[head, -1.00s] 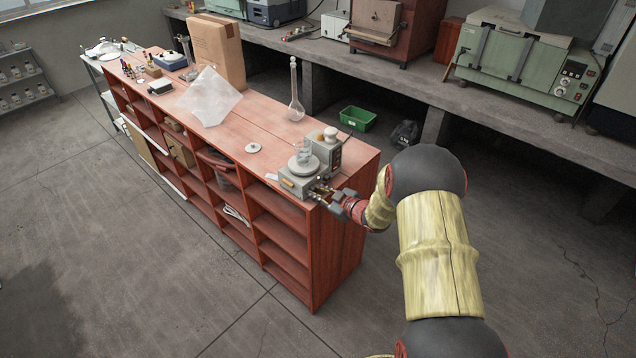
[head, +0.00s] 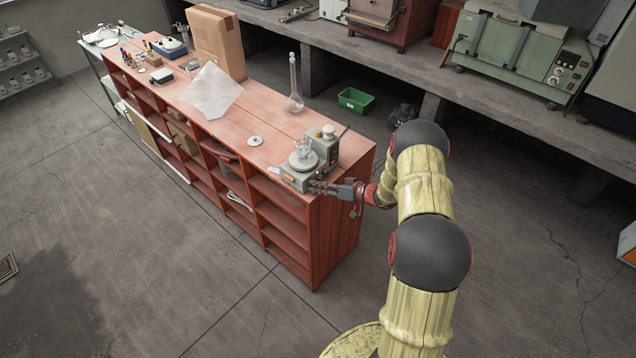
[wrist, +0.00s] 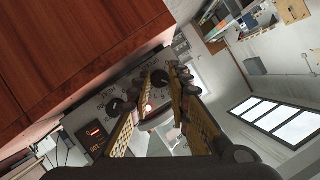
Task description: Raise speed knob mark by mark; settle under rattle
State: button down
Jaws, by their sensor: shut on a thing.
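A grey stirrer (head: 288,183) stands at the near right end of the red bench, with a round plate and a small clear glass vessel (head: 302,149) on top. My gripper (head: 318,186) is at its front panel. In the wrist view the panel carries two dark knobs, one (wrist: 160,77) between my fingertips (wrist: 154,84) and another (wrist: 115,105) outside the left finger. A small light glows between the fingers, and a dark display (wrist: 94,130) shows red digits too small to read. My jaws are shut on the first knob; its pointer and marks are unreadable.
A grey unit (head: 326,151) with a white-topped jar stands right behind the stirrer. A tall glass flask (head: 295,85), a white disc (head: 255,141), a clear sheet (head: 211,94) and a cardboard box (head: 217,42) stand or lie farther along the bench. Floor in front is clear.

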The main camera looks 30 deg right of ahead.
jog(key=shift+f+m+y+p, duration=0.1)
jog(key=shift+m+y+p, duration=0.25)
jog(key=shift+m, duration=0.45)
jog(key=c, duration=2)
grip_release()
jog(key=shift+o, duration=0.2)
jog(key=shift+d, duration=0.1)
jog(key=v, duration=1.2)
jog(key=shift+d+f, duration=0.1)
